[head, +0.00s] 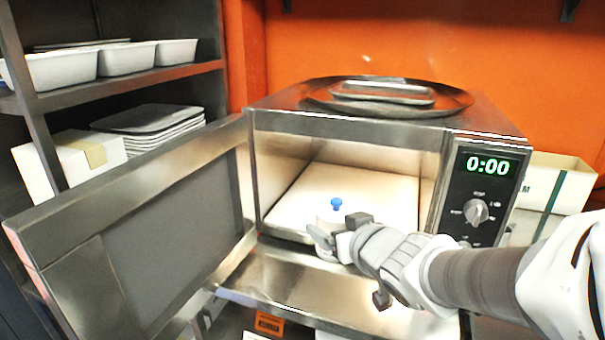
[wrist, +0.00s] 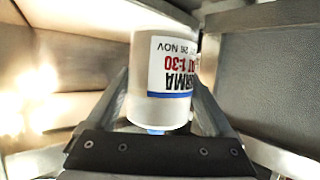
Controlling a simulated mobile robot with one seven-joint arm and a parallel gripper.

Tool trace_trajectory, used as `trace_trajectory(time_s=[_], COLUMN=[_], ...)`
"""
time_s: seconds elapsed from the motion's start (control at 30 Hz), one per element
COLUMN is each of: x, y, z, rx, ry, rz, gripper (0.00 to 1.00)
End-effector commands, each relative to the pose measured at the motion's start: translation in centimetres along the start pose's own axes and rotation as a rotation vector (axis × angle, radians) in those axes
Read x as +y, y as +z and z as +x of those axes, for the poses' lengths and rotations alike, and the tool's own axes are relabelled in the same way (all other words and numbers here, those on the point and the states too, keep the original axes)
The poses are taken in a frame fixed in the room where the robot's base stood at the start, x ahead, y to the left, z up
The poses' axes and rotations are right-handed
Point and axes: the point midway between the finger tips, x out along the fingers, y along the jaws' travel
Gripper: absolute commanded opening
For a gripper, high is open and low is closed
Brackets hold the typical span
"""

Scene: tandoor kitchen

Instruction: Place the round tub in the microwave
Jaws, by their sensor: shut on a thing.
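The round tub (wrist: 142,60) is pale and cylindrical, with a white label printed in red and black and a blue stripe; the print appears upside down in the wrist view. In the head view the tub (head: 325,217) shows small and partly hidden at the microwave's opening, with a blue knob on top. My gripper (head: 333,236) is shut on the tub, one finger on each side in the wrist view (wrist: 160,88). The microwave (head: 345,128) has its door (head: 140,220) swung open to the left. Its lit cavity has a pale floor. Whether the tub touches the floor I cannot tell.
A round metal tray (head: 455,100) lies on top of the microwave. The control panel (head: 478,200) reads 0:00 on the right. A shelf (head: 130,82) at left holds white containers and stacked trays. A box (head: 555,180) stands at right.

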Motion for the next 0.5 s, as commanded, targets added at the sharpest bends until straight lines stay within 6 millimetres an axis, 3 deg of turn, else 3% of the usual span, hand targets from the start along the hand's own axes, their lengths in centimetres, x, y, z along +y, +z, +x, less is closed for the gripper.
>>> trace_trajectory(time_s=[0.27, 0.5], x=[1.8, 3.9], y=[-1.4, -2.0], z=[1.5, 4.2], rx=[-0.001, 0.002], ry=[0.006, 0.005], rz=[0.005, 0.002], gripper=[0.1, 0.1])
